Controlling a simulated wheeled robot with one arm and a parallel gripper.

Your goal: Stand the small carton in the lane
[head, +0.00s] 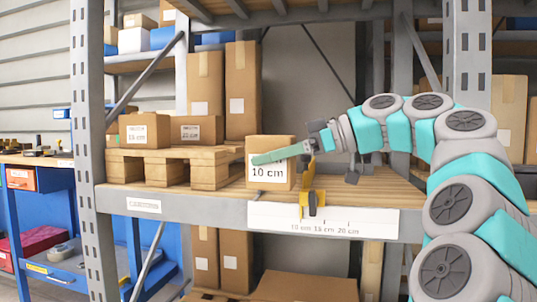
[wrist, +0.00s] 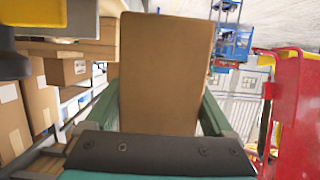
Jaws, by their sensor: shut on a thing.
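The small carton (head: 268,173), brown with a "10 cm" label, is at the shelf's front edge, just left of a yellow upright guide (head: 307,195). My gripper (head: 276,156) is shut on it, with one teal finger lying across its front face above the label. The carton looks upright; I cannot tell whether its base touches the shelf deck. In the wrist view the carton (wrist: 166,70) fills the space between my two green fingers (wrist: 160,105). A white scale strip (head: 335,220) marked 10, 15 and 20 cm is on the shelf edge below the guide.
A wooden pallet (head: 172,155) stands left of the carton, bearing a "15 cm" carton (head: 144,130), a "20 cm" carton (head: 197,131) and tall cartons behind. A grey rack post (head: 88,150) is further left. Bare deck (head: 370,195) shows right of the guide. A red frame (wrist: 295,110) shows in the wrist view.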

